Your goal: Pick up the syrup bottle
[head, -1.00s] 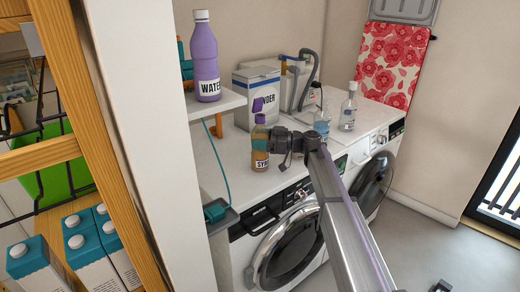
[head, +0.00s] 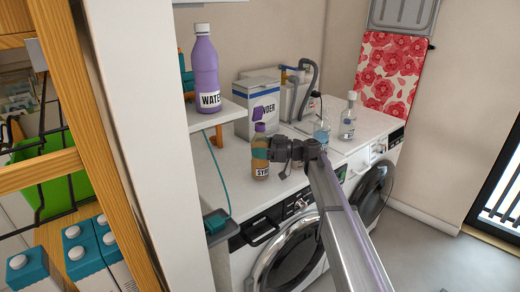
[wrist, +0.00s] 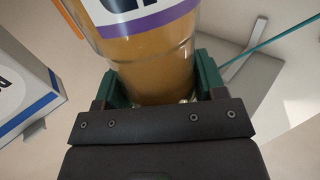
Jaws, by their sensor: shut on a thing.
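The syrup bottle (head: 261,171) is amber with a purple cap and a white label, upright over the front left of the white countertop. My gripper (head: 261,154) comes from the right, with its teal fingers closed around the bottle's middle. The bottle (wrist: 152,60) also fills the upper middle of the wrist view, between the two teal fingers of my gripper (wrist: 165,88). The fingers hide part of the bottle's sides. I cannot tell whether its base touches the countertop.
A purple water bottle (head: 206,70) stands on a white shelf (head: 228,109) to the left. A powder box (head: 254,95) is behind the syrup. Clear bottles (head: 348,118) stand further right. Washing machines (head: 292,245) are below the countertop (head: 228,172).

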